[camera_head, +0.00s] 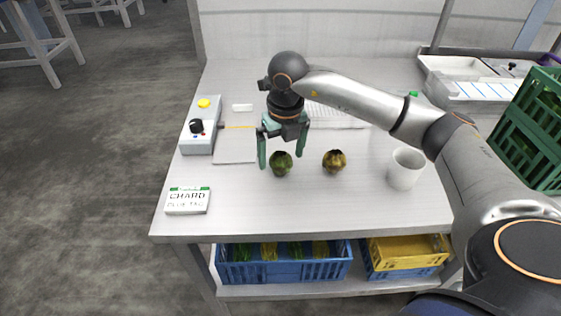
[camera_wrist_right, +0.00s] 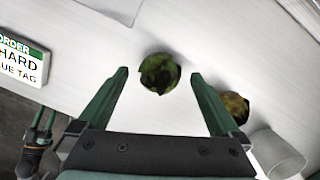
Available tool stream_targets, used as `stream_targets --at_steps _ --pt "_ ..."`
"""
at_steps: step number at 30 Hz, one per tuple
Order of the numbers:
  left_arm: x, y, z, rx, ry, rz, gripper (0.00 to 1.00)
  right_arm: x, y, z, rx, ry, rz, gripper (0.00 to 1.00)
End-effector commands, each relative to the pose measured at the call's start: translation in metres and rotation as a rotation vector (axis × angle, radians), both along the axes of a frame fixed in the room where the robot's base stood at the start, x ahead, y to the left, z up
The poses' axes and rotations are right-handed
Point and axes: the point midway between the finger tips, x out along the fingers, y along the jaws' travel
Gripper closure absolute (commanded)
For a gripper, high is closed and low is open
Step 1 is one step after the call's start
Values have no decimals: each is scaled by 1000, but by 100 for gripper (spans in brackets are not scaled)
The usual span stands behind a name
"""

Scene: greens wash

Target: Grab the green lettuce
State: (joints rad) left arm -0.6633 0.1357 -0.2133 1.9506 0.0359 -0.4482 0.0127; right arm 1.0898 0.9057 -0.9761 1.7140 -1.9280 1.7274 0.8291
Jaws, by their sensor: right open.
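The green lettuce (camera_head: 281,164) is a small round dark-green head on the white table, left of a yellow-brown head (camera_head: 335,160). My right gripper (camera_head: 282,160) is open and empty above the lettuce, its fingers pointing down. In the right wrist view the green lettuce (camera_wrist_right: 159,73) shows ahead of and between the two open fingers (camera_wrist_right: 160,78), with white table visible on both sides of it. The yellow-brown head (camera_wrist_right: 235,106) is beyond the right finger, partly hidden by it.
A white cup (camera_head: 405,168) stands on the table's right. A grey control box (camera_head: 200,130) and a CHARD sign (camera_head: 188,202) are on the left. A blue crate (camera_head: 283,270) and a yellow crate (camera_head: 410,252) sit below. The table's front middle is clear.

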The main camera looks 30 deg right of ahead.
Motion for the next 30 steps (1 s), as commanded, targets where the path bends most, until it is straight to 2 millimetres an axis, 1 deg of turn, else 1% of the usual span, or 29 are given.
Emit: stream_targets --at_steps 1,5,13,14,30 --pt "0 0 1 0 -1 1 50 -1 1 -9 0 3 1 0" --pt "0 0 1 0 -2 1 50 2 1 -23 0 2 0 0" --pt "1 1 1 1 -3 1 50 3 1 -25 2 -1 1 0" --pt "1 1 1 2 -3 2 50 3 1 -25 2 -1 1 2" --pt "5 2 2 2 -12 3 50 3 1 -25 2 -1 1 63"
